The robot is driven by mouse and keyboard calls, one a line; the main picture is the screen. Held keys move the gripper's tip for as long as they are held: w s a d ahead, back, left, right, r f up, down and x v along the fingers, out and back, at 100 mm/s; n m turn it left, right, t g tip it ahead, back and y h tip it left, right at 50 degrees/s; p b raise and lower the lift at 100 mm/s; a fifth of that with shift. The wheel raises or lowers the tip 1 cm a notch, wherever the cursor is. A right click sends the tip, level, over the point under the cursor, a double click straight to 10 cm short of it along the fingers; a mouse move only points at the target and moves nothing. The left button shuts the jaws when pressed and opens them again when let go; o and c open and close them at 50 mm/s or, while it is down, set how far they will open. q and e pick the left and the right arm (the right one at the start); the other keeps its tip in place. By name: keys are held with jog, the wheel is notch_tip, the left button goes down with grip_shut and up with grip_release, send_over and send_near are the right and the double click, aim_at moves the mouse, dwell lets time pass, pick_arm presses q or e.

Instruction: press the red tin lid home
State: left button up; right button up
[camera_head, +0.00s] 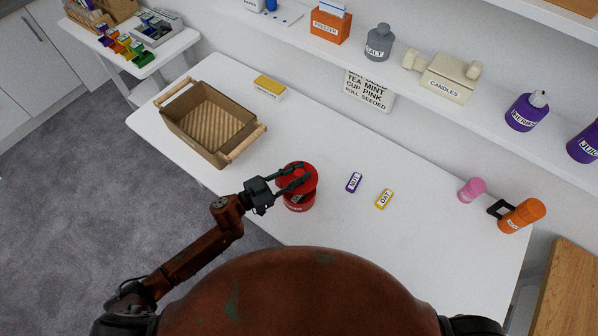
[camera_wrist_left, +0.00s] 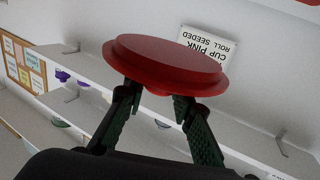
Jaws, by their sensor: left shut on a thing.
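The red tin (camera_head: 300,206) stands near the front edge of the white table, partly hidden by the lid and my fingers. Its round red lid (camera_head: 306,182) is over the tin's mouth; I cannot tell whether the two touch. My left gripper (camera_head: 297,178) reaches in from the left and is shut on the lid. In the left wrist view the lid (camera_wrist_left: 165,60) sits at the tips of both fingers (camera_wrist_left: 157,94), tilted in that picture. The tin does not show there. My right gripper is not in view.
A brown basket (camera_head: 175,136) with wooden handles stands left of the tin. Purple (camera_head: 354,183) and yellow (camera_head: 384,199) labelled blocks lie to its right. A pink shaker (camera_head: 471,190) and an orange flask (camera_head: 522,215) stand further right.

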pick_arm(q)
jog(key=shift+r, duration=0.1)
notch_tip(320, 180, down, 4)
jog(key=shift+r+b, duration=0.25)
jog(key=shift+b, duration=0.55)
jog(key=shift+f+b, duration=0.75)
jog(key=shift+f, duration=0.5)
jog(key=shift+s+p, duration=0.1)
jog(key=shift+p, duration=0.25)
jog(key=shift+f, duration=0.3)
jog(key=shift+f, duration=0.9)
dwell(0.3)
